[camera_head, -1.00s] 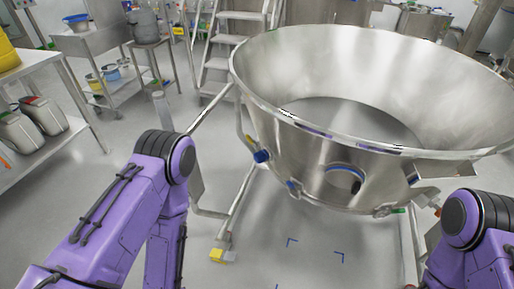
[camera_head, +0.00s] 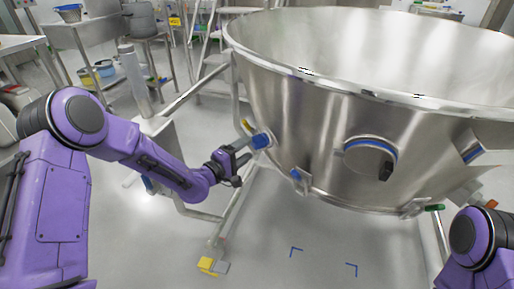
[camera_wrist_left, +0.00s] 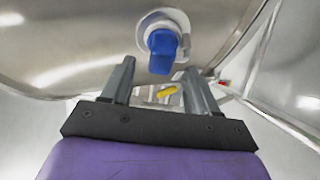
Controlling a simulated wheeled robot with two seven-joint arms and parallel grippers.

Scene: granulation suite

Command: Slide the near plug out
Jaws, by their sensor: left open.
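A blue plug (camera_head: 262,140) sticks out of a pale round fitting low on the left side of the big steel bowl (camera_head: 300,110). It also shows in the left wrist view (camera_wrist_left: 162,50), top centre, seated in its fitting. My left gripper (camera_head: 244,156) is open and empty, just left of and slightly below this plug. In the left wrist view, the plug lies ahead, between the lines of the two grey fingers and beyond their tips. A gap seems to remain, its size unclear. My right arm enters at lower right, but its gripper is out of view.
A small blue-topped fitting (camera_head: 296,174) and a round blue-rimmed port (camera_head: 370,157) sit further right on the bowl. The bowl's tubular frame (camera_head: 205,85) passes close to my left arm. A wheeled steel table (camera_head: 98,32) stands behind.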

